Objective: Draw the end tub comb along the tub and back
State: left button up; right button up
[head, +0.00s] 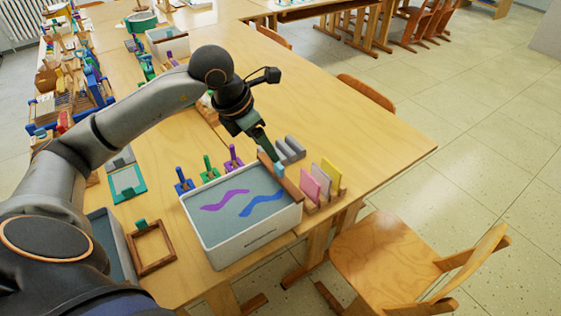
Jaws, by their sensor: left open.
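A white tub (248,243) stands near the table's front edge, holding grey-blue liquid with a purple wavy band and a blue one. The end tub comb, a brown bar (291,188) with a light blue grip (279,169), lies along the tub's right end. My left gripper (271,157) points down from above at the comb's far end, with its fingertips close to the light blue grip. It is open; whether its fingers touch the grip I cannot tell. The comb's teeth are hidden. My right gripper is out of view.
A rack with pink, grey and yellow cards (331,172) stands just right of the tub. Blue, green and purple handled tools (208,169) line its far side. A wooden frame (151,247) lies to the left. The table's far right is clear.

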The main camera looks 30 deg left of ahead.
aim_at(278, 165)
pick_arm(q)
jog(key=x, duration=0.8)
jog(key=shift+f, duration=0.25)
grip_shut()
dwell(1.0)
